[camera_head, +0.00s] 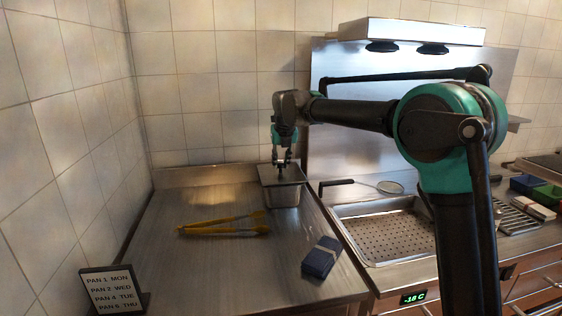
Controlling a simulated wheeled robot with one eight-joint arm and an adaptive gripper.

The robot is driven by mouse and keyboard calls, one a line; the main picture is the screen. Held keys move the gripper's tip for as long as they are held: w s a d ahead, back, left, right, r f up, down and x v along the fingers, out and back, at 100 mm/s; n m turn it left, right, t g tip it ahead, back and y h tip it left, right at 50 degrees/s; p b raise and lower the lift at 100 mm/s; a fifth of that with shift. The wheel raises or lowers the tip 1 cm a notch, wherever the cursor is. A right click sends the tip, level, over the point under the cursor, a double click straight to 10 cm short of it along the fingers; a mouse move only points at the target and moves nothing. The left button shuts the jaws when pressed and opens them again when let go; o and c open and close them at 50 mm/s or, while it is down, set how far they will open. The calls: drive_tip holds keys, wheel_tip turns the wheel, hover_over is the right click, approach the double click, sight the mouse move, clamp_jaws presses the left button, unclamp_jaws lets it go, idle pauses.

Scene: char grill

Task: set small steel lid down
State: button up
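The small steel lid (292,178) is a flat dark grey plate. It lies level over the top of a small steel pan (285,195) near the back of the left counter. I cannot tell whether the lid rests on the pan's rim or hovers just above it. My gripper (281,163) points straight down at the lid's middle. Its fingers appear closed around the lid's small handle, though the contact is tiny in this view. The pan's inside is hidden by the lid.
Yellow tongs (222,227) lie left of the pan on the steel counter (215,275). A folded blue cloth (321,258) lies in front. A sign (113,291) stands front left. A perforated tray (385,236) and a round strainer (390,187) are to the right.

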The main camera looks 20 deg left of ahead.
drive_tip(key=o, duration=0.4)
drive_tip(key=shift+o, duration=0.2)
drive_tip(key=shift+r, duration=0.1)
drive_tip(key=shift+r, duration=0.3)
drive_tip(key=v, duration=1.2)
drive_tip(key=shift+r, duration=0.25)
